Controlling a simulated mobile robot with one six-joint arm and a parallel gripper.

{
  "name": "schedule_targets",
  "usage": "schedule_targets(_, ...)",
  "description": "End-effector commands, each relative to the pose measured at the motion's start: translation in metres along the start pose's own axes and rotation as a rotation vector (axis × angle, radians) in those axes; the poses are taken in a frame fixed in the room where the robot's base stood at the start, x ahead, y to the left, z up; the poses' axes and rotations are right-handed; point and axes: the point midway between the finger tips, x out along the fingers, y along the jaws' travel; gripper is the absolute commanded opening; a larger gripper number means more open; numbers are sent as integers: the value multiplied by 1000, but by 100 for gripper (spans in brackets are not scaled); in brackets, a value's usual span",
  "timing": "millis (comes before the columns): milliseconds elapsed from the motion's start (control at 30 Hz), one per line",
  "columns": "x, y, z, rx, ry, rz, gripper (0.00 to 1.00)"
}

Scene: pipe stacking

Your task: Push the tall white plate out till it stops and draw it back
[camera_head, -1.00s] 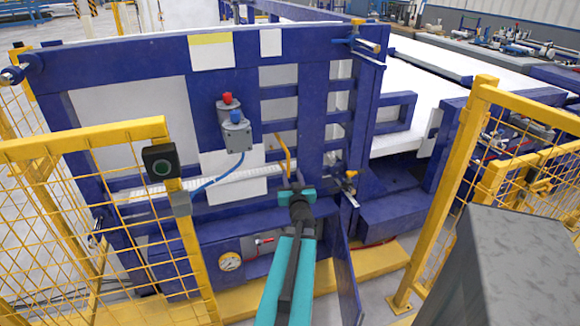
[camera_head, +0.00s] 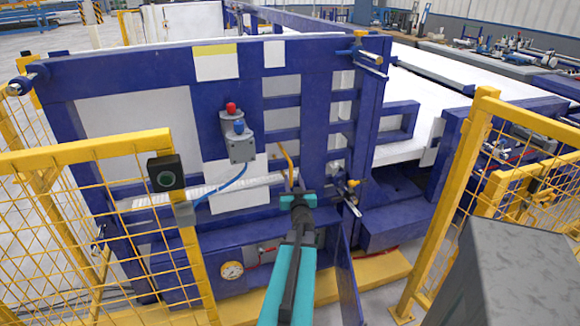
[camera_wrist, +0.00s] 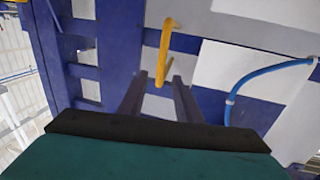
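A pale panel (camera_head: 283,116) shows behind the blue bars of the upright frame; I take it as the tall white plate, but cannot see its full outline. A yellow bar handle (camera_head: 288,160) is on the pale surface. The handle also shows in the wrist view (camera_wrist: 166,42), with the pale surface (camera_wrist: 190,18) behind it. My gripper (camera_head: 299,184) is in front of the frame's lower middle. In the wrist view its two fingers (camera_wrist: 158,84) are apart, with the handle's lower end appearing between them. I cannot tell whether they touch it.
A grey box with red and blue buttons (camera_head: 238,138) and a blue cable (camera_head: 228,183) is left of the handle. Yellow mesh fences stand at left (camera_head: 95,148) and right (camera_head: 470,170). A blue panel (camera_head: 346,275) stands right of my arm. A grey block (camera_head: 520,275) fills the lower right.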

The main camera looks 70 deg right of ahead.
Motion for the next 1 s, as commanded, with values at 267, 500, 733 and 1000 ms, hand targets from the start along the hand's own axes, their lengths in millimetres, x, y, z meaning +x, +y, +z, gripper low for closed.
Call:
schedule_targets(267,26,0,0,1,0,0,31)
schedule_targets(500,46,0,0,1,0,0,31)
schedule_targets(733,66,0,0,1,0,0,31)
schedule_targets(1000,88,0,0,0,1,0,31)
